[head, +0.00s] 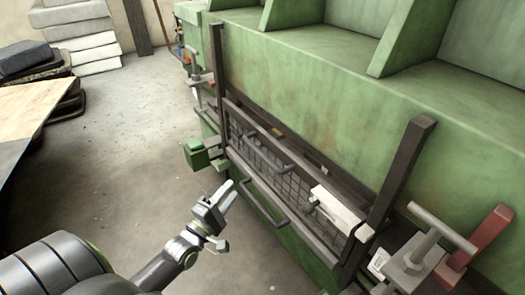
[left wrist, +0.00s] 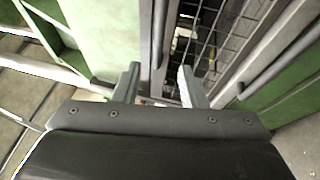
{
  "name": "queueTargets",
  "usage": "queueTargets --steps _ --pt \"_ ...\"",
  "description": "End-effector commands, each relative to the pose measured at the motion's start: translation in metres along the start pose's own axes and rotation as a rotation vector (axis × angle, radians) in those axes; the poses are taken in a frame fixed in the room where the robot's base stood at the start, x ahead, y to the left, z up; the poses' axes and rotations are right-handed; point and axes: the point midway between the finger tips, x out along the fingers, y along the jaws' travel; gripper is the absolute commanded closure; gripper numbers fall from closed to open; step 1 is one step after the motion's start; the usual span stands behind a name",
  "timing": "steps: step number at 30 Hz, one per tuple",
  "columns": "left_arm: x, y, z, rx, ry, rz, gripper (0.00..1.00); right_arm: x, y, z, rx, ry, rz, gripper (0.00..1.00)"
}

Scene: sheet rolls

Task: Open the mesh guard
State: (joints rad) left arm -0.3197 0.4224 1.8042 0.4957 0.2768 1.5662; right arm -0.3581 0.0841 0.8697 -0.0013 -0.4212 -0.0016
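The mesh guard (head: 292,186) is a dark-framed wire panel low on the front of the green machine. It also shows in the left wrist view (left wrist: 222,42). A dark bar handle (head: 264,208) stands out from its lower front side. My left gripper (head: 228,212) is in front of the guard, a little left of that handle and apart from it in the head view. In the left wrist view its two fingers (left wrist: 158,86) are spread, with nothing clearly held between them. My right gripper is not in view.
The green machine (head: 300,85) fills the right side. A white block (head: 337,208) sits at the guard's right part. A grey clamp (head: 428,250) and red post (head: 478,240) stand at lower right. A table (head: 30,110) is at left; floor (head: 135,140) between is clear.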

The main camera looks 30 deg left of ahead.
Motion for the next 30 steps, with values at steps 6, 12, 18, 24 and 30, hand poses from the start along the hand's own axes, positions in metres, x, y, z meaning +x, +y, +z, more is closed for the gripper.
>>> queueTargets --steps 6,12,18,24,30 --pt "0.034 0.002 0.0 0.002 0.0 0.002 0.62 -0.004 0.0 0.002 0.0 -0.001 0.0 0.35" --pt "0.073 0.001 0.0 0.003 0.0 0.0 0.62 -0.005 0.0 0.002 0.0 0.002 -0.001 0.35" --pt "0.113 0.0 0.0 0.004 0.0 -0.001 0.62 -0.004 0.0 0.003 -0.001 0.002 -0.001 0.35" --pt "0.146 -0.001 0.0 0.005 0.001 -0.002 0.62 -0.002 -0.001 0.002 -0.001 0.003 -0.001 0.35" --pt "0.165 -0.002 0.0 0.005 0.001 -0.003 0.62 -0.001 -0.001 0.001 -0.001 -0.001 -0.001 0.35"
